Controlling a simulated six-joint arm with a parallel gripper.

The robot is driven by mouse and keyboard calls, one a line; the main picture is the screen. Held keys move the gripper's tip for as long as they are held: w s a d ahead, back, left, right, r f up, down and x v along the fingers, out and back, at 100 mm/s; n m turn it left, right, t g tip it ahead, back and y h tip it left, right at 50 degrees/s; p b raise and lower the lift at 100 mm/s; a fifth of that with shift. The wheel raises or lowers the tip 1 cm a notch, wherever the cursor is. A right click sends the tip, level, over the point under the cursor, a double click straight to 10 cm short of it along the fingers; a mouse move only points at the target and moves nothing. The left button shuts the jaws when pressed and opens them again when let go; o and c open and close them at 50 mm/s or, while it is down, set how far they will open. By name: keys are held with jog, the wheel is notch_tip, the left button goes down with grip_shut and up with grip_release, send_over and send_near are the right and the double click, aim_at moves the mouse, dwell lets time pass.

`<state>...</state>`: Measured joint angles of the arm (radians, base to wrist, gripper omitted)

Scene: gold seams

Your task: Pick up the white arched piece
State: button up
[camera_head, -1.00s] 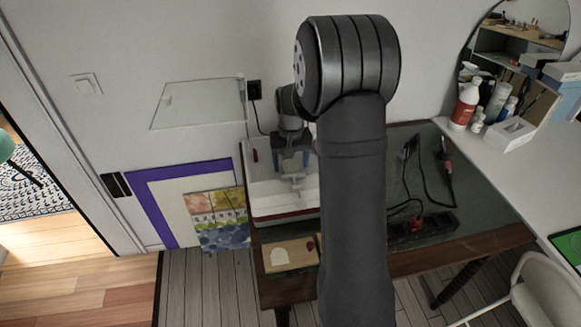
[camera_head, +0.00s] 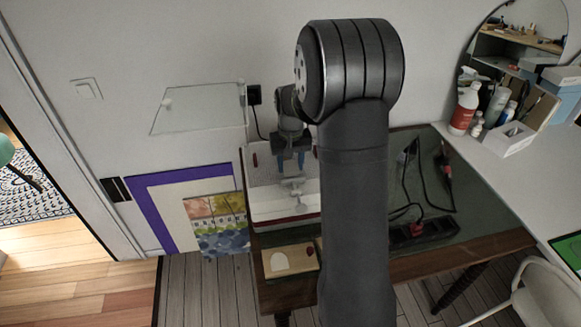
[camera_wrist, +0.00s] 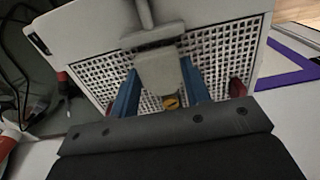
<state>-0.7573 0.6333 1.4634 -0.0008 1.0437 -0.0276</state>
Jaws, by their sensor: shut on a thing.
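My gripper (camera_head: 291,172), with blue fingers, is over the white tray at the back left of the table. In the wrist view, my gripper (camera_wrist: 158,100) is shut on a pale grey-white piece (camera_wrist: 157,75) with a crossbar and stem at its far end. This piece also shows below the fingers in the head view (camera_head: 293,187); I cannot tell if it is arched. A white arched shape (camera_head: 279,263) shows on a light wooden board (camera_head: 300,263) at the table's front left, apart from my gripper.
The white tray (camera_head: 265,212) has a perforated floor (camera_wrist: 222,60). A red object (camera_head: 310,252) is on the wooden board. A black power strip (camera_head: 425,232) and cables lie to the right. A white desk with bottles (camera_head: 464,108) stands at right.

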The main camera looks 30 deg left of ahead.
aim_at(293, 167)
jog(key=r, duration=0.3)
jog(key=shift+w+d, duration=0.1)
jog(key=shift+d, duration=0.25)
jog(key=w+d+r, duration=0.2)
jog(key=d+r, duration=0.4)
jog(key=d, duration=0.5)
jog(key=w+d+f+m, duration=0.3)
jog(key=w+d+m, duration=0.2)
jog(key=d, duration=0.5)
jog(key=w+d+f+m, duration=0.4)
jog(key=w+d+m, duration=0.15)
jog(key=d, duration=0.35)
jog(key=s+a+f+n, duration=0.3)
jog(key=s+a, duration=0.4)
jog(key=s, duration=0.3)
jog(key=s+a+f+n, duration=0.4)
jog(key=s+a, duration=0.3)
jog(key=s, duration=0.4)
jog(key=s+a+f+n, duration=0.3)
jog(key=s+a, duration=0.4)
jog(key=s, duration=0.4)
jog(key=shift+s+a+f+n, duration=0.1)
jog(key=shift+f+n, duration=0.15)
jog(key=shift+f, duration=0.35)
jog(key=shift+s+a+f, duration=0.15)
jog(key=shift+a+f, duration=0.05)
jog(key=shift+f, duration=2.5)
